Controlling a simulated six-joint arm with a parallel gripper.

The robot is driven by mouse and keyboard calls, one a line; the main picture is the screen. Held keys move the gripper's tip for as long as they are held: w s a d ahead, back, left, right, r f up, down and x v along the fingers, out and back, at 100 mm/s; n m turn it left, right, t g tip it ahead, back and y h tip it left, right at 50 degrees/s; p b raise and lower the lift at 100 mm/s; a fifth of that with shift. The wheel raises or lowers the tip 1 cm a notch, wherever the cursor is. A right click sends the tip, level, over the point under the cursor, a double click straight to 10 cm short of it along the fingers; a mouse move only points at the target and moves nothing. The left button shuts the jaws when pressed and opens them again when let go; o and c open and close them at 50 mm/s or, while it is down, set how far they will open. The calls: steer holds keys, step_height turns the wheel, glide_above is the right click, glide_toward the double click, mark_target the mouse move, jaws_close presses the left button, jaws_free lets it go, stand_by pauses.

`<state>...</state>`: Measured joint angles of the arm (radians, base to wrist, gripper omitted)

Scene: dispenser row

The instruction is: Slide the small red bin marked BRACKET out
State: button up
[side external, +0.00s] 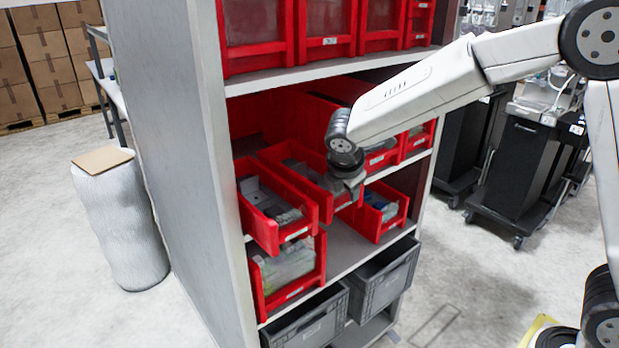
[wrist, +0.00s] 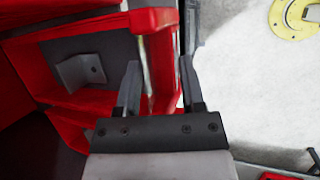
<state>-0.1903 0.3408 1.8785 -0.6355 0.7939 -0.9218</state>
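In the wrist view a red bin (wrist: 158,20) holds a grey L-shaped bracket (wrist: 80,72). My gripper (wrist: 158,82) has its two fingers apart, one on each side of the bin's red end wall. A small gap seems to show beside the wall, and firm contact is not visible. No label reading BRACKET is legible in either view. My wrist hides part of the bin's front in the side view.
Another red bin (side external: 272,212) juts out at left. Red bins stand below at left (side external: 288,272) and right (side external: 378,214). Grey crates (side external: 385,280) are on the bottom shelf. The shelf's grey side panel (side external: 170,120) is at left. Open floor (side external: 450,275) lies in front.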

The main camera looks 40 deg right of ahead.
steer(key=v, duration=0.7)
steer(key=shift+s+a+r, duration=0.15)
steer(key=shift+r, duration=0.2)
stand_by(0.4)
